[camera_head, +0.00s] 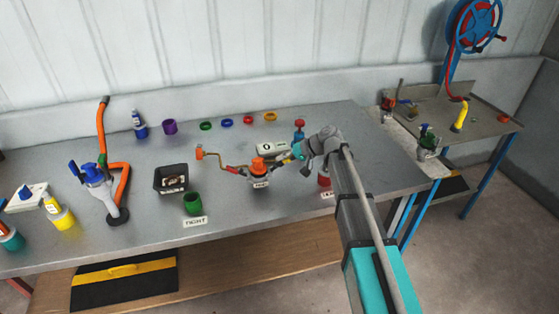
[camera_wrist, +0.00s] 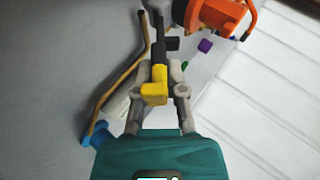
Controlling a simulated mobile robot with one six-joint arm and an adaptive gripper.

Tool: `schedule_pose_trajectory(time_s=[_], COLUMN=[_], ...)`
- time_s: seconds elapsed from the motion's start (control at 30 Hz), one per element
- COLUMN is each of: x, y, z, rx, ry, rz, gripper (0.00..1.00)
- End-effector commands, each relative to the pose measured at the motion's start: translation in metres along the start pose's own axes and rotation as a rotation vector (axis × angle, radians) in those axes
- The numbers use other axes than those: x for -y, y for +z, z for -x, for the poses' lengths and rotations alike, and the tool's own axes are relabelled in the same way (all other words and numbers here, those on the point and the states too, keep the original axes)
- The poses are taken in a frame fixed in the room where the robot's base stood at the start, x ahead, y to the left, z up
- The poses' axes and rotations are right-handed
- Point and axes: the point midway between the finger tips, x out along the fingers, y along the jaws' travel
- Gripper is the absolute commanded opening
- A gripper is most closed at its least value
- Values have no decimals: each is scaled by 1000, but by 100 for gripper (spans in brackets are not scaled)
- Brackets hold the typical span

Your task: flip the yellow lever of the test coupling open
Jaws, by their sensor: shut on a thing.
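The test coupling (camera_head: 259,170) stands on the metal bench, with an orange top and a small label in front of it. Its yellow lever (camera_head: 284,161) points right, toward my gripper (camera_head: 294,155). In the wrist view the yellow lever (camera_wrist: 155,92) lies between the grey fingers of my gripper (camera_wrist: 157,88), which is shut on it. A black bar runs up from the yellow end. The orange part (camera_wrist: 218,14) is at the top of that view. Finger contact is partly hidden in the head view.
A brown hose (camera_head: 212,155) with an orange end lies left of the coupling. A small white box (camera_head: 270,148) stands behind it, and a red-topped blue item (camera_head: 299,130) stands behind my gripper. A green cup (camera_head: 193,204) is at front left.

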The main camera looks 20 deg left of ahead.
Motion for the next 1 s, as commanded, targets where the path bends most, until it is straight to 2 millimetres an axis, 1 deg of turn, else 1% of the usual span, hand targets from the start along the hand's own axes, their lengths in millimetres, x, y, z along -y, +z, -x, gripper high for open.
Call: schedule_pose_trajectory(time_s=[0.27,0.3,0.33,0.37,0.8,1.0], x=[0,0,0,1,5,8], y=[3,3,3,3,3,8], z=[-1,-2,-2,-2,-7,-3], rx=[6,6,6,7,10,25], ry=[8,8,7,7,1,25], rz=[3,4,4,5,8,14], gripper=[0,22,28,30,30,30])
